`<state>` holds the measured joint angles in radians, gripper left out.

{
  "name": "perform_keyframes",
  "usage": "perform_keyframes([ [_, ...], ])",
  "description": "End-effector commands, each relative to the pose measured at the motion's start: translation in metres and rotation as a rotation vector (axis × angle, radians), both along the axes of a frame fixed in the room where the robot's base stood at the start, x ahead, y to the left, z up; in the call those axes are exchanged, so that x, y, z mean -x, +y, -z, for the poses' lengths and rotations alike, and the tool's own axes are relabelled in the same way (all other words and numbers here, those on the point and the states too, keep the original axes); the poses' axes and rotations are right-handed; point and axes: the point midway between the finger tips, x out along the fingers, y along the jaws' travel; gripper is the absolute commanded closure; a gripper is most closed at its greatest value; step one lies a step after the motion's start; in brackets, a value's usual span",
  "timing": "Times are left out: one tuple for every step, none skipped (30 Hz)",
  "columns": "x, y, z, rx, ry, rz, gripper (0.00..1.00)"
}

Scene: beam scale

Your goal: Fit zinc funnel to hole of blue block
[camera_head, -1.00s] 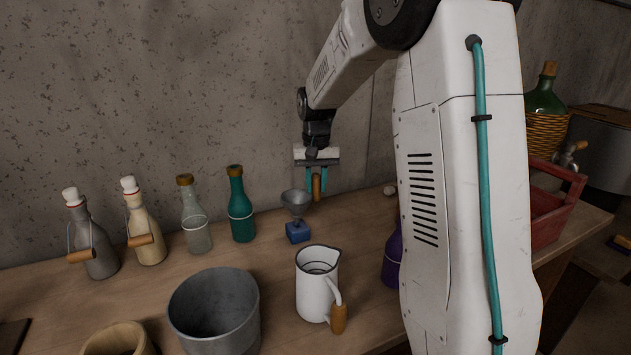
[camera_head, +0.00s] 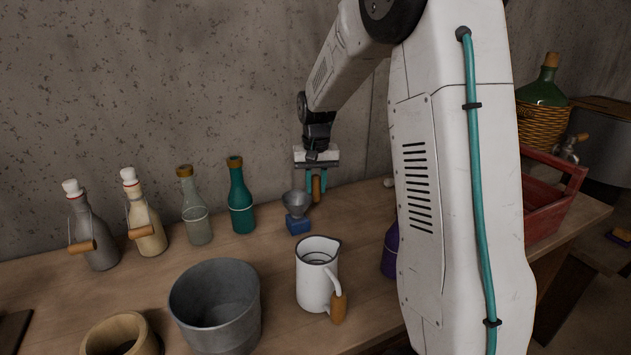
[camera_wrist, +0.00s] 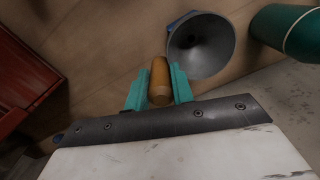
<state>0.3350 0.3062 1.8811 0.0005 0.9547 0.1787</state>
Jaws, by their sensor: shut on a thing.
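The zinc funnel (camera_head: 297,203) is a grey metal cone with its wide mouth up, directly over the blue block (camera_head: 298,225) on the bench. Its lower end is at the block's top; I cannot tell how deep its spout sits in the hole. My gripper (camera_head: 316,186) is shut on the funnel's wooden handle (camera_wrist: 160,82), to the right of the cone. In the wrist view the funnel (camera_wrist: 201,46) opens toward the camera and hides most of the block, with a blue edge (camera_wrist: 181,20) showing beside the rim.
A teal bottle (camera_head: 240,196) stands left of the funnel, with a clear bottle (camera_head: 195,207) and two stoppered bottles further left. A white jug (camera_head: 315,276) and grey bucket (camera_head: 214,304) stand in front. A purple bottle (camera_head: 391,250) and red crate (camera_head: 550,203) are to the right.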

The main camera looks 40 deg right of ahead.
Motion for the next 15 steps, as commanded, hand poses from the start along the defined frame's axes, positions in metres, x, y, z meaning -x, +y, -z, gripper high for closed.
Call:
perform_keyframes([
  [0.0001,0.0001,0.0018,0.0,0.001,0.0,1.0],
  [0.0,0.0,0.0027,0.0,0.0,0.0,1.0],
  [0.0,0.0,0.0039,0.0,0.0,0.0,1.0],
  [-0.0001,0.0,0.0048,0.0,0.0,0.0,1.0],
  [-0.0001,0.0,0.0056,0.0,0.0,0.0,1.0],
  [-0.0002,0.0,0.006,0.0,-0.001,0.0,1.0],
  [-0.0002,0.0,0.0057,0.0,-0.001,0.0,0.68],
  [-0.0002,0.0,0.0057,0.0,-0.001,0.0,0.6],
  [-0.0002,-0.0001,0.0057,0.0,-0.001,0.0,0.51],
  [-0.0001,0.0,0.0056,0.0,-0.001,0.0,0.51],
  [-0.0001,0.0,0.0056,0.0,-0.001,0.0,0.51],
  [-0.0001,0.0,0.0056,0.0,-0.001,0.0,0.51],
  [-0.0001,0.0,0.0056,0.0,-0.001,0.0,0.51],
  [-0.0001,0.0,0.0056,0.0,-0.001,0.0,0.51],
  [-0.0001,0.0,0.0056,0.0,-0.001,0.0,0.51],
])
